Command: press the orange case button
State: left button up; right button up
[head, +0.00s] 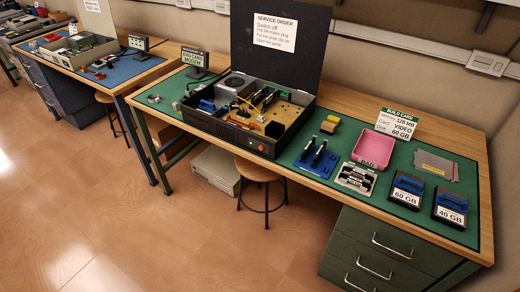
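A black computer case (225,131) lies open on the green mat of the near workbench, its lid raised upright behind it. A small orange button (261,148) shows near the right end of the case's front face. It is too small to tell whether it is pressed in. Inside the case are boards, a drive, a fan and cables. A white "Service order" sheet (275,32) is fixed to the inside of the lid. Neither of my grippers is in view.
Right of the case are blue and black modules (318,157), a pink tray (373,150), a metal holder (356,178) and drives marked 60 GB (406,190) and 40 GB (450,207). A stool (257,175) stands before the bench. The floor in front is clear.

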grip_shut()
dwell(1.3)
